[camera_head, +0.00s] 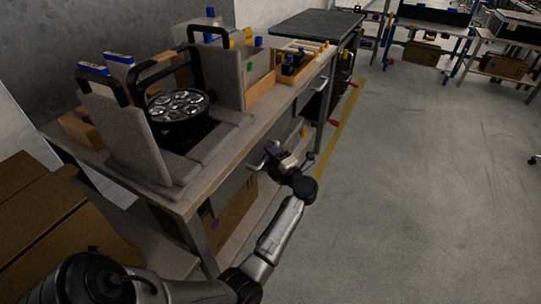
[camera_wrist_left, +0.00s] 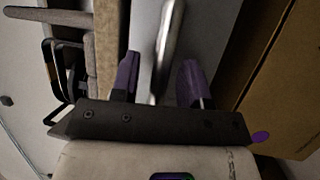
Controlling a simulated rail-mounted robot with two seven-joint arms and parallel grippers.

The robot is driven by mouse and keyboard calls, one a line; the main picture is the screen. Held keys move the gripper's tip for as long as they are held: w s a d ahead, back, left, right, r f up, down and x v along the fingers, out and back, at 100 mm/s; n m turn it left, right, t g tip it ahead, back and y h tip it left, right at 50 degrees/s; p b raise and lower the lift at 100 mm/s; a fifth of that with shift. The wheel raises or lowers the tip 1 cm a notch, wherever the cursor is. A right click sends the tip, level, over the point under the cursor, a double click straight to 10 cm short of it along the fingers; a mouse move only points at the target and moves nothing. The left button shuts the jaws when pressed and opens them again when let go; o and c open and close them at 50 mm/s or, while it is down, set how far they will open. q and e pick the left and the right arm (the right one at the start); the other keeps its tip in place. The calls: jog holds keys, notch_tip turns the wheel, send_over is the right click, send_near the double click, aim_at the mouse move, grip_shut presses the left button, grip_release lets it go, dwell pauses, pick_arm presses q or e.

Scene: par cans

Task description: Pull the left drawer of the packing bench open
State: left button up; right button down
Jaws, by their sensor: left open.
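The packing bench (camera_head: 180,207) stands on the left in the head view, with a wooden top. The left drawer's front is under the top edge, mostly behind my left gripper (camera_head: 268,152), and looks closed. In the left wrist view the drawer's metal bar handle (camera_wrist_left: 170,38) runs up from between the purple fingers of my left gripper (camera_wrist_left: 158,78). The fingers are open, one on each side of the bar. I cannot tell whether either touches it. My right gripper is not in view.
Grey foam pieces and a black par can (camera_head: 178,106) stand on the bench. Another drawer handle (camera_head: 319,84) is farther along its front. A cardboard box (camera_head: 235,215) sits under the bench. The floor (camera_head: 420,190) to the right is clear.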

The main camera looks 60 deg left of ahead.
pick_arm(q)
grip_shut()
dwell(0.5)
